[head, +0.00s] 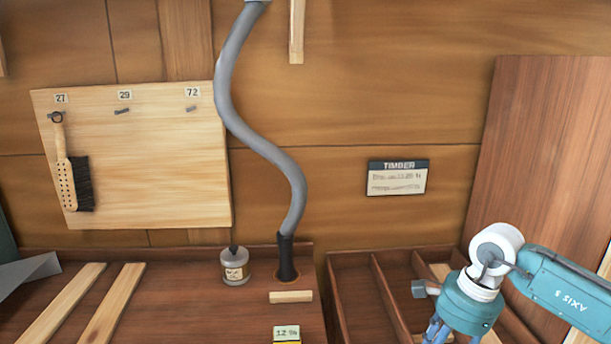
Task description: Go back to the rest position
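My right arm comes in from the right edge, in teal and white. Only the upper blue part of my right gripper (436,331) shows at the bottom edge, in front of the divided wooden tray. Its fingertips are cut off by the frame, so I cannot see whether it is open or holds anything. My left gripper is not in view.
A pegboard (150,165) with a hanging brush (72,175) is on the wall. A grey hose (262,145) drops to the bench beside a small jar (234,268). A wooden block (290,297) and a label (287,333) are near. The divided tray (355,290) is at right.

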